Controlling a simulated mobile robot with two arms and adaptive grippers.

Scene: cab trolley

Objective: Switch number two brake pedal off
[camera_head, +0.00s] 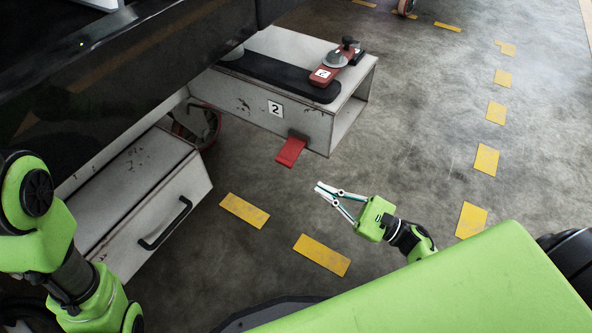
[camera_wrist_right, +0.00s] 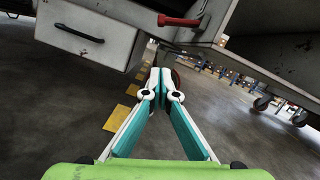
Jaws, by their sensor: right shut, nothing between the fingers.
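The red brake pedal (camera_head: 291,151) juts out from the lower edge of the white trolley box with the "2" label (camera_head: 275,109). In the right wrist view the red pedal (camera_wrist_right: 180,20) is at the top, above the fingertips. My right gripper (camera_head: 318,187) is shut and empty, below and slightly right of the pedal in the head view, apart from it. Its closed fingertips (camera_wrist_right: 161,92) also show in the right wrist view. My left arm shows at the left of the head view, but its gripper is out of sight.
A red lever (camera_head: 323,76) with a label and a black knob sits on top of the box. A white drawer (camera_head: 150,205) with a black handle stands at the left. Yellow dashes (camera_head: 322,255) mark the open grey floor.

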